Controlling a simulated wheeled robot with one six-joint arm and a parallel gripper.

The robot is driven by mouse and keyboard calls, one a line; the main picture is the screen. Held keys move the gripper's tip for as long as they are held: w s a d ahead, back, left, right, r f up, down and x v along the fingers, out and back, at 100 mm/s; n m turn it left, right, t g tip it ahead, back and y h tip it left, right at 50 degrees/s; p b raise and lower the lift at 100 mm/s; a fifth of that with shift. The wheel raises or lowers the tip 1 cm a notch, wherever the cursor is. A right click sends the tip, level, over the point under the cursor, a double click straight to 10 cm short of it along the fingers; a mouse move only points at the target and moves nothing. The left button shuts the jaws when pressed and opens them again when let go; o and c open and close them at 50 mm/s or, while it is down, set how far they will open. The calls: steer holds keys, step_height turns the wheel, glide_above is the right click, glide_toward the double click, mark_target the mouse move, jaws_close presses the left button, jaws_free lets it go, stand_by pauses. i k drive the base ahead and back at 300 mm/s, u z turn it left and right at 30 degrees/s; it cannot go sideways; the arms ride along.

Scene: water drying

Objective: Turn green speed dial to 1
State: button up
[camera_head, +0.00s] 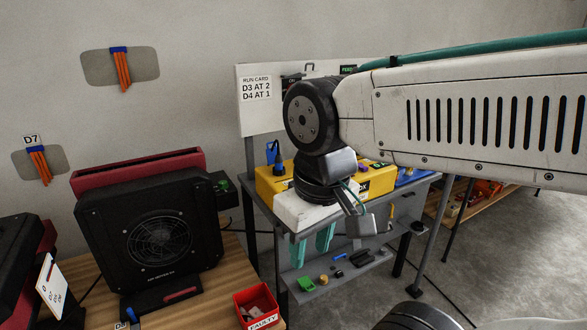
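A small green dial (224,185) is on the dark control box at the right side of the black and red drying machine (133,235), left of centre. It is small, and I cannot read its setting or markings. My gripper (311,258) hangs from the wrist, right of the dial and apart from it, in front of the grey bench. Its two teal fingers point down with a clear gap between them, and I see nothing held. My arm reaches in from the right and hides part of the bench top.
A run card (256,90) reads "D3 AT 2, D4 AT 1". A yellow case (268,186) stands on the grey bench, with small items on its lower shelf (330,277). A red bin (257,308) marked "FAULTY" and another machine (15,265) are nearby.

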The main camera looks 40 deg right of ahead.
mark_target(223, 185)
steer(key=z, duration=0.35)
steer(key=i, duration=1)
steer(key=u, duration=0.05)
